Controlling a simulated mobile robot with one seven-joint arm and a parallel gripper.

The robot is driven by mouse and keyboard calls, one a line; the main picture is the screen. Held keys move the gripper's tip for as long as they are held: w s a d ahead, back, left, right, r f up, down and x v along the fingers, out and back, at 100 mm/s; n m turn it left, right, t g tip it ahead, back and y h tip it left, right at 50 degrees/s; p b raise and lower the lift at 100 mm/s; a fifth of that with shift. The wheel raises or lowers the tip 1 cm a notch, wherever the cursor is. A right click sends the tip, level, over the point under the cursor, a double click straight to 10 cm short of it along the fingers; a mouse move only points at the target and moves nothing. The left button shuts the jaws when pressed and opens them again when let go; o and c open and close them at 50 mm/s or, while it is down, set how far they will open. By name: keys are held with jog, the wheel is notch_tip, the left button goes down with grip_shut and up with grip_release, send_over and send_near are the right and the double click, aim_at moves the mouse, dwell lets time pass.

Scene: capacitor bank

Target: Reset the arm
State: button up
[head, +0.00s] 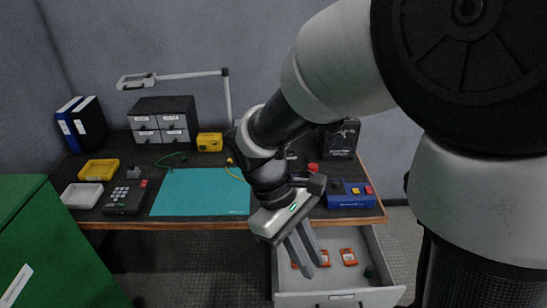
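My gripper (307,256) is in the middle of the head view, at the end of my grey and black arm. It hangs tilted downward in front of the desk's front edge, in front of or over the open drawer (343,299). Its two grey fingers are close together in this view, and I cannot tell whether there is a gap between their tips. I see nothing clearly held between them. My arm comes in from the upper right and hides part of the desk's right side.
The desk (190,222) bears a teal mat (200,190), yellow (99,169) and white (81,195) trays, a keypad device (126,196), a drawer cabinet (163,118), a lamp (180,76) and a blue control box (351,193). Orange items (348,257) lie in the drawer. A green cabinet (55,250) stands left.

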jog(key=s+d+r+m+t+y+p, duration=0.1)
jog(key=d+r+m+t+y+p, duration=0.1)
jog(key=r, duration=0.9)
jog(key=d+r+m+t+y+p, duration=0.2)
jog(key=d+r+m+t+p, duration=0.3)
jog(key=r+m, duration=0.3)
notch_tip(320, 180, up, 3)
jog(key=shift+s+d+r+t+y+p, duration=0.2)
jog(key=shift+s+t+y+p, duration=0.15)
jog(key=shift+t, duration=0.25)
